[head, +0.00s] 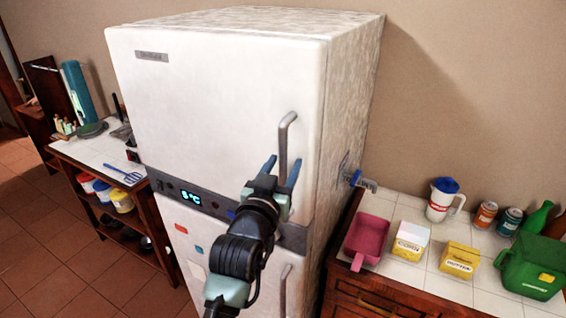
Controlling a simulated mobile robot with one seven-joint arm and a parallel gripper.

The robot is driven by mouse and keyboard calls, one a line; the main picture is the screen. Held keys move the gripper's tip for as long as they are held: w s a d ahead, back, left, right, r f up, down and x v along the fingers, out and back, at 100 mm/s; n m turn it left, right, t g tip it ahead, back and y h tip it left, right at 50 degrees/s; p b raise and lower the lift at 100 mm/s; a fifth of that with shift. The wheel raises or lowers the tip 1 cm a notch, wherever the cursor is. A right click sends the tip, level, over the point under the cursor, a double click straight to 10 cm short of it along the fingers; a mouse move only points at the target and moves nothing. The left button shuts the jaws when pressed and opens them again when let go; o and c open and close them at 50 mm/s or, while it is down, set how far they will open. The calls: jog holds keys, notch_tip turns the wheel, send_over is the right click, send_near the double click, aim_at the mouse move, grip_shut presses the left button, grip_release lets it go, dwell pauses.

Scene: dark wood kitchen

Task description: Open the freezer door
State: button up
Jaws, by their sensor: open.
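A white fridge-freezer (220,100) stands against the wall. Its upper door (215,105) looks shut and has a grey vertical bar handle (284,145) near its right edge. A dark band with a lit temperature display (191,197) runs between the two doors. The lower door (190,245) also looks shut, and its handle (285,290) shows partly at the bottom right. My gripper (281,170) is open, its two blue fingers pointing up beside the lower part of the upper handle, one on each side in the picture. I cannot tell whether they touch it. My arm hides part of the lower door.
A tiled counter on the right holds a pink scoop-like container (368,238), small cartons (410,241), a white jug (441,200), cans and a green container (533,265). A shelf unit (110,190) stands left of the fridge. Open floor (50,260) lies front left.

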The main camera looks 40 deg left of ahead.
grip_shut()
dwell(1.4)
